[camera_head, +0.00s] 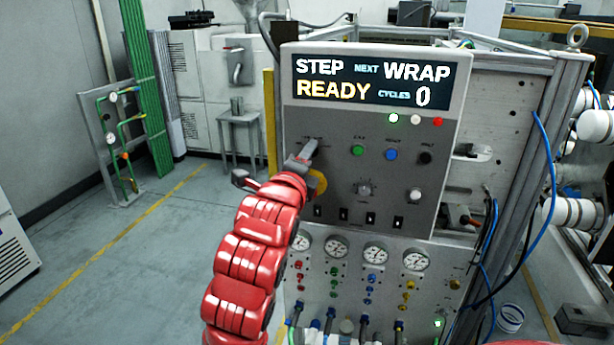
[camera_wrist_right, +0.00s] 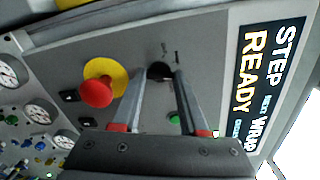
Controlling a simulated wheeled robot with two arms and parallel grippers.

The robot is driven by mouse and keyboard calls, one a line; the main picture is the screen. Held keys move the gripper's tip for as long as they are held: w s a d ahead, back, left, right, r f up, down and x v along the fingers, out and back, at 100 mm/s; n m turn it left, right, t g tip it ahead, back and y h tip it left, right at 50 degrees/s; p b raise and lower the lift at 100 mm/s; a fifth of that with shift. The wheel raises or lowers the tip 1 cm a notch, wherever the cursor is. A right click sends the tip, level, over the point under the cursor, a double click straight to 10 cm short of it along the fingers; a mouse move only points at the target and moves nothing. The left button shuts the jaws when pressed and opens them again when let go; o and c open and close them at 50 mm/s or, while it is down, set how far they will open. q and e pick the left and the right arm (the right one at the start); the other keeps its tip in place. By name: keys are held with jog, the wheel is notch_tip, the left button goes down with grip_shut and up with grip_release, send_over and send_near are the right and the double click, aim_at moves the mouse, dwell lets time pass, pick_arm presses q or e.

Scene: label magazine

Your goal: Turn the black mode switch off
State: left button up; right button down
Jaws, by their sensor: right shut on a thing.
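The black mode switch (camera_wrist_right: 159,71) sits on the grey control panel (camera_head: 330,150), between the fingertips of my right gripper (camera_wrist_right: 165,80) in the right wrist view. The fingers are shut on it. In the head view my right gripper (camera_head: 307,155) reaches the panel's upper left and hides the switch. Small labels stand by the switch, too small to read; I cannot tell which position it points to. My left gripper is not in view.
A red mushroom button (camera_wrist_right: 97,92) on a yellow disc (camera_head: 318,184) is close beside the gripper. Green (camera_head: 358,150), blue (camera_head: 391,154) and black (camera_head: 426,158) buttons lie to the right. The display (camera_head: 372,82) reads STEP, NEXT WRAP, READY, CYCLES 0. Gauges (camera_head: 416,259) sit below.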

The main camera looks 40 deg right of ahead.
jog(key=n+b, duration=0.1)
jog(key=b, duration=0.2)
jog(key=n+b, duration=0.2)
jog(key=b, duration=0.2)
jog(key=shift+f, duration=0.35)
jog(key=shift+n, duration=0.7)
jog(key=n, duration=0.1)
jog(key=n+b, duration=0.1)
jog(key=n, duration=0.1)
jog(key=shift+r+n+b, duration=0.2)
jog(key=shift+n+b, duration=0.1)
jog(key=n, duration=0.2)
jog(key=shift+n, duration=0.3)
jog(key=n, duration=0.2)
jog(key=shift+r+n, duration=0.1)
jog(key=shift+n, duration=0.3)
jog(key=shift+n+p, duration=0.4)
jog(key=shift+n, duration=1.3)
